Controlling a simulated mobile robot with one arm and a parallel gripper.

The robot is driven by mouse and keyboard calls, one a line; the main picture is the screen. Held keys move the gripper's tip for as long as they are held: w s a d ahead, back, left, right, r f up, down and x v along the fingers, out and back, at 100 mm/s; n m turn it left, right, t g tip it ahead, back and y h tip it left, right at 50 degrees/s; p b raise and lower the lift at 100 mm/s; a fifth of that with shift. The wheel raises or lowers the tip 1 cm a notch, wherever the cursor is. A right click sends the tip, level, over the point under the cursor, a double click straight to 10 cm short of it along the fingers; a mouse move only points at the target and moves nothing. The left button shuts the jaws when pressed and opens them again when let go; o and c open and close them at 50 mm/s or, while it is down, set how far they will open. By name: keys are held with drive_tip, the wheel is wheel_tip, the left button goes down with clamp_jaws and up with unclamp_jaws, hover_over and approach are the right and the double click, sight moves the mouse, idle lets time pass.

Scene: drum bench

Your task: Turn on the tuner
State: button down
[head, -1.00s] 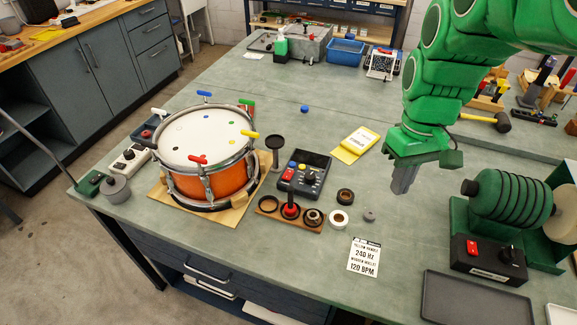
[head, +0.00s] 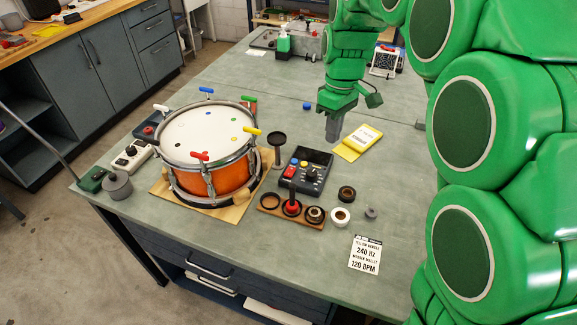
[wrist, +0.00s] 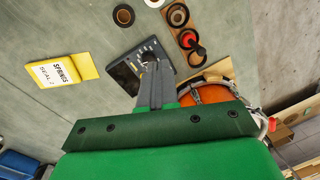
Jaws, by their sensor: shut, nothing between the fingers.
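My gripper (head: 334,130) is shut and empty, pointing down over the bench behind the black control box. In the wrist view its grey fingers (wrist: 155,88) overlap part of that box (wrist: 128,72), but they look apart from it. The black control box (head: 318,160) has red, blue and yellow buttons and a dark knob, and sits right of the drum. A white unit with dark knobs (head: 131,156) and a small green box (head: 93,179) lie left of the drum. No label naming a tuner is readable, so I cannot tell which device it is.
An orange drum (head: 212,182) with coloured handles stands on a wooden board. A wooden holder (head: 268,203) with a red-based post is in front of the box. A yellow pad (head: 358,141), dark rings and a printed card (head: 365,254) lie to the right. My arm hides the right side.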

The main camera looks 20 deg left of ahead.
sight(288, 174)
drive_tip(key=w+a+f+n, duration=0.2)
drive_tip(key=a, duration=0.4)
drive_tip(key=w+a+f+n, duration=0.1)
drive_tip(key=a+f+n, duration=0.1)
drive_tip(key=a, duration=0.4)
drive_tip(key=shift+w+f, duration=0.3)
drive_tip(key=shift+w, duration=0.05)
drive_tip(key=shift+d, duration=0.1)
drive_tip(key=f, duration=0.4)
drive_tip(key=s+f, duration=0.1)
drive_tip(key=f, duration=0.8)
drive_tip(key=shift+s+f, duration=0.35)
drive_tip(key=shift+f, duration=0.05)
drive_tip(key=shift+f, duration=0.1)
drive_tip(key=shift+s+f, duration=0.1)
drive_tip(key=shift+w+r, duration=0.25)
drive_tip(key=shift+w, duration=0.55)
